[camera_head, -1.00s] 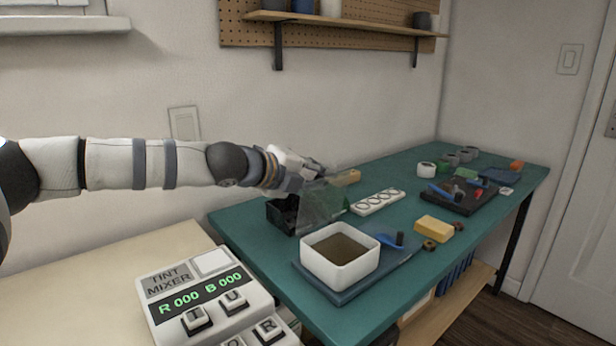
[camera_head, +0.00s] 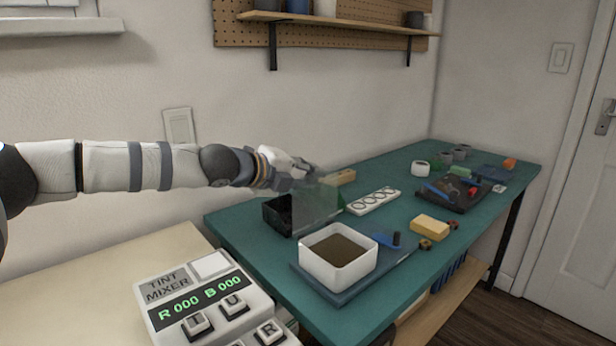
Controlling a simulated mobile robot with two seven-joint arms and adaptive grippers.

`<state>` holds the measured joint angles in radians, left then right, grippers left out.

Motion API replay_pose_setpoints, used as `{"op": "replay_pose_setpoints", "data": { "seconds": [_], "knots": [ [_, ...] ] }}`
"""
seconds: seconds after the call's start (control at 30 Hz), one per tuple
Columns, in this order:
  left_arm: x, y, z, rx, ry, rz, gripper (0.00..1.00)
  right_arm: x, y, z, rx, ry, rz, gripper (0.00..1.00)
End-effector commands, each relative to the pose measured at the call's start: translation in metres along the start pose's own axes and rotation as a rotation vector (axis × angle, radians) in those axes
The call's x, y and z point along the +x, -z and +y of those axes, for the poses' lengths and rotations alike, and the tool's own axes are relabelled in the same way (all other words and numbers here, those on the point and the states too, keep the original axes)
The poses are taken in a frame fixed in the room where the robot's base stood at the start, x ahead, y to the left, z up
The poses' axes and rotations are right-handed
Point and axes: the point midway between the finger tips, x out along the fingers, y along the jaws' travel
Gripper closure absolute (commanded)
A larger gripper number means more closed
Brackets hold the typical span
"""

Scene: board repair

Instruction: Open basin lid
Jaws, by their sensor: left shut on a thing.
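The basin (camera_head: 273,215) is an open-topped black box on the green table, left of its middle. Its clear, greyish lid (camera_head: 315,205) stands raised and steeply tilted at the basin's right side. My left gripper (camera_head: 306,181) is at the lid's upper edge, above and behind the basin, and is shut on the lid. The fingertips are small and partly blurred against the lid. Whether the lid's lower edge touches the basin is unclear. My right gripper is out of view.
A white square tub (camera_head: 316,270) with brown contents stands on a blue mat in front of the basin. A white strip with rings (camera_head: 374,201), a yellow sponge (camera_head: 430,225) and a dark tray (camera_head: 455,197) lie to the right. The tint mixer (camera_head: 205,297) is at front left.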

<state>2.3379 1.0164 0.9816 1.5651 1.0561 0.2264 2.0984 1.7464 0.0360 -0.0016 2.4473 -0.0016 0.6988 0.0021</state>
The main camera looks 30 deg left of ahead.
Motion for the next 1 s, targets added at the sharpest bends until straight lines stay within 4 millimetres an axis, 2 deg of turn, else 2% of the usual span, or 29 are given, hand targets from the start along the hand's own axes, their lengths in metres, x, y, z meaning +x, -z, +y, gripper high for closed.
{"op": "replay_pose_setpoints", "data": {
  "seconds": [0.03, 0.1, 0.37, 0.47, 0.57, 0.8, 1.0],
  "knots": [
    [0.001, -0.001, 0.006, 0.0, -0.013, -0.004, 0.76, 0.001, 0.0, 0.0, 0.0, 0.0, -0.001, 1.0],
    [0.001, -0.001, 0.006, 0.0, -0.013, -0.004, 0.61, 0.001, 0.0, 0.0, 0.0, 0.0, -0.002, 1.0],
    [0.001, 0.0, 0.004, 0.0, -0.007, -0.001, 0.61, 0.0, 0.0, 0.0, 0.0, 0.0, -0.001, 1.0],
    [-0.006, -0.001, 0.003, -0.002, -0.006, -0.003, 0.61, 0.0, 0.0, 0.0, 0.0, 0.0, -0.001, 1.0],
    [-0.028, -0.002, 0.002, -0.003, -0.003, -0.003, 0.61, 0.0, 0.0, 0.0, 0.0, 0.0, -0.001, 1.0],
    [-0.092, -0.001, 0.002, -0.004, -0.003, -0.003, 0.61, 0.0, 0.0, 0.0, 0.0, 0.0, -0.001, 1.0],
    [-0.118, -0.001, 0.003, -0.002, -0.007, -0.003, 0.61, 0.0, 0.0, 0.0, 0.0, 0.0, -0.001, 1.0]
  ]
}}
